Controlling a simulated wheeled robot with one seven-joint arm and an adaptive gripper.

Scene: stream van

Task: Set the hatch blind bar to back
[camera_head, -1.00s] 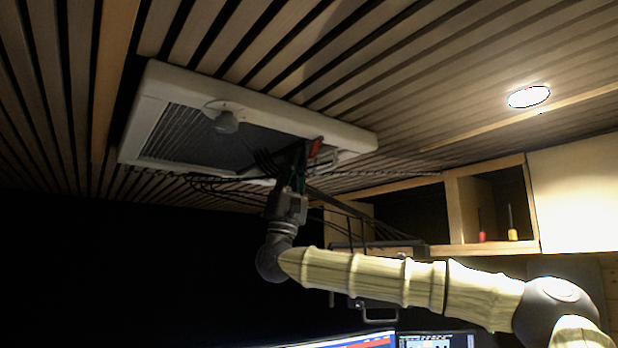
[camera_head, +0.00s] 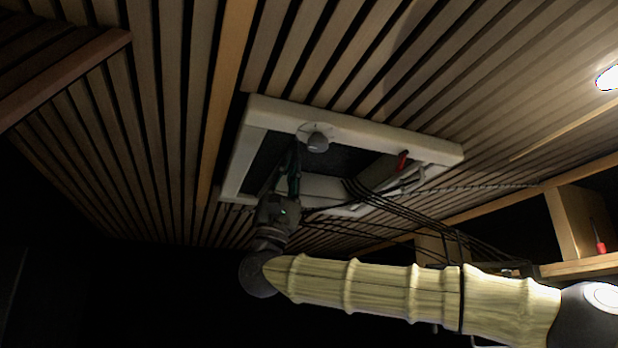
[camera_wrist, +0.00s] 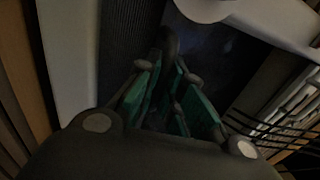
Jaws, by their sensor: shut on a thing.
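The roof hatch is a white frame (camera_head: 240,165) on the slatted ceiling, with a round grey knob (camera_head: 317,143) on its far edge. My gripper (camera_head: 293,160) reaches up into the left part of the opening and is shut on the hatch blind bar. The bar is dark and mostly hidden by the fingers. In the wrist view my gripper (camera_wrist: 168,62) has its green-sided fingers closed together around something dark. A narrow, dark, finely ribbed strip (camera_wrist: 122,45) lies left of the fingers, and a smooth dark blue area lies to their right.
A red latch (camera_head: 402,160) and a pale panel show at the hatch's right end. Several black cables (camera_head: 400,208) run below the hatch to the right. A wooden shelf (camera_head: 580,265) with a red screwdriver is at the right. The lower left is dark.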

